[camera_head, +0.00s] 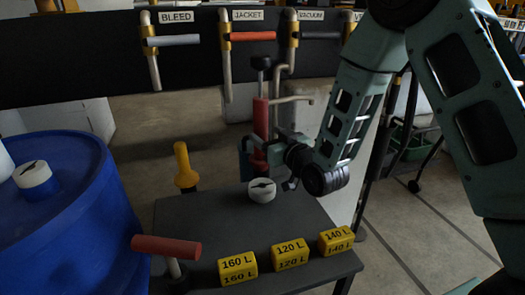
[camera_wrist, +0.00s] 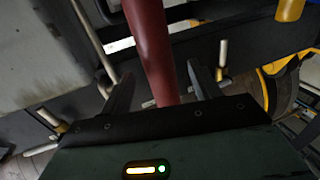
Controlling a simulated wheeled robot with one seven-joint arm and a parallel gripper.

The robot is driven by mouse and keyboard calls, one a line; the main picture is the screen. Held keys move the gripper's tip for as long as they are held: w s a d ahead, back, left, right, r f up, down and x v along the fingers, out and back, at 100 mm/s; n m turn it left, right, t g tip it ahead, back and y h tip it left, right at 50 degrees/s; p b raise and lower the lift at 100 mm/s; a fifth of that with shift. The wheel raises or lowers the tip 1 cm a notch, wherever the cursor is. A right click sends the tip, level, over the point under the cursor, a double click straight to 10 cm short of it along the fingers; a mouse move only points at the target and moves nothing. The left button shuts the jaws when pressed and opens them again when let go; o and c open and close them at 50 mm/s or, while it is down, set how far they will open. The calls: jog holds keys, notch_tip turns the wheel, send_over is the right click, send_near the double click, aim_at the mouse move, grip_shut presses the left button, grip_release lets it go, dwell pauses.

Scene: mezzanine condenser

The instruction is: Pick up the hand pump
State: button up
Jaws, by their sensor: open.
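The hand pump (camera_head: 261,118) stands upright at the back of the grey table, with a red barrel and a dark handle on top. My gripper (camera_head: 266,152) reaches in from the right at the lower part of the barrel. In the wrist view the red barrel of the hand pump (camera_wrist: 150,45) runs between the two dark fingers of my gripper (camera_wrist: 162,82), with gaps visible on both sides. The gripper is open. The pump's base is hidden behind the gripper and a white round cap.
On the grey table (camera_head: 205,222) are a white cap (camera_head: 262,190) and yellow blocks (camera_head: 290,254) marked in litres. A yellow-handled object (camera_head: 184,166) and red-handled lever (camera_head: 166,248) stand left. A blue drum (camera_head: 70,215) is far left. A labelled valve panel (camera_head: 90,60) hangs behind.

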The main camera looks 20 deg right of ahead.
aim_at(258, 126)
jog(key=shift+x, duration=3.05)
jog(key=shift+d+r, duration=0.1)
jog(key=shift+c, duration=0.2)
jog(key=shift+r, duration=0.1)
grip_shut()
